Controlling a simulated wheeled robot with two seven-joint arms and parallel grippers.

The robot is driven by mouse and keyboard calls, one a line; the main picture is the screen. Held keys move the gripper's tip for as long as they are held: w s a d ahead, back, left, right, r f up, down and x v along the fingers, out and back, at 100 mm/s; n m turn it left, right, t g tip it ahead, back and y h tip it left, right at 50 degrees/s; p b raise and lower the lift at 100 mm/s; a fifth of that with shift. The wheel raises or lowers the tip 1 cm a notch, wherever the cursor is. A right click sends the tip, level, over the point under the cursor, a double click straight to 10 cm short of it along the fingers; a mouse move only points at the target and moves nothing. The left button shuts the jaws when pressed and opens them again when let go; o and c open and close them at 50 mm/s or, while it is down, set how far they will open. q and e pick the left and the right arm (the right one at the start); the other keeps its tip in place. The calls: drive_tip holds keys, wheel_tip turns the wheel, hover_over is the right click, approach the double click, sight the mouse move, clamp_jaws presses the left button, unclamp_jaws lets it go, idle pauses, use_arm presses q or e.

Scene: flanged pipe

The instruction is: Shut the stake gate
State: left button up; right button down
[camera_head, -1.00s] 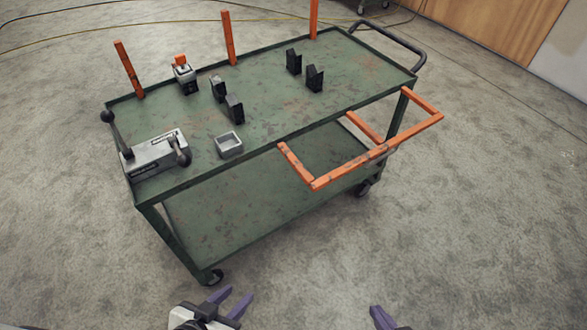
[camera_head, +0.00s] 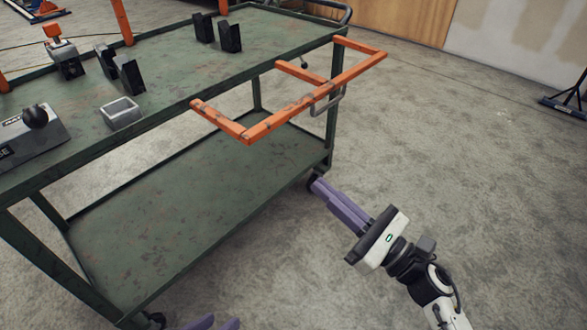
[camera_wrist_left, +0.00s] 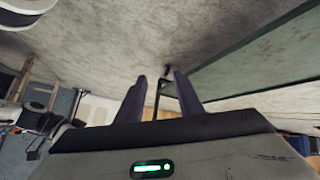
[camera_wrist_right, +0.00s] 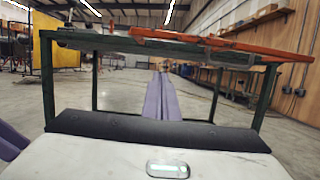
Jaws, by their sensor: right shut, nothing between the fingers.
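The stake gate is an orange U-shaped frame (camera_head: 300,108) that sticks out roughly level from the near right side of the green cart (camera_head: 165,105). A grey metal loop handle (camera_head: 331,101) hangs on its outer bar. The gate also shows as an orange bar across the upper part of the right wrist view (camera_wrist_right: 222,45). My right gripper (camera_head: 318,184) is shut and empty, below the gate and apart from it. My left gripper (camera_head: 216,323) is open and empty at the bottom edge, low by the cart; its parted fingers show in the left wrist view (camera_wrist_left: 160,80).
The cart top holds black blocks (camera_head: 128,75), a small grey tray (camera_head: 121,112), a toggle clamp (camera_head: 65,56) and a grey lever box (camera_head: 30,135). Orange stakes (camera_head: 122,22) stand along the far edge. A lower shelf (camera_head: 190,215) lies beneath.

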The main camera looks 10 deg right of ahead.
use_arm(q)
drive_tip(key=shift+s+a+f+p, duration=0.25)
drive_tip(key=shift+a+f+p, duration=0.2)
drive_tip(key=shift+p, duration=0.25)
use_arm(e)
drive_tip(key=w+a+r, duration=0.6)
drive_tip(key=w, duration=0.1)
drive_tip(key=shift+w+r, duration=0.2)
drive_tip(key=shift+r, duration=0.15)
use_arm(q)
drive_tip(key=shift+y, duration=0.3)
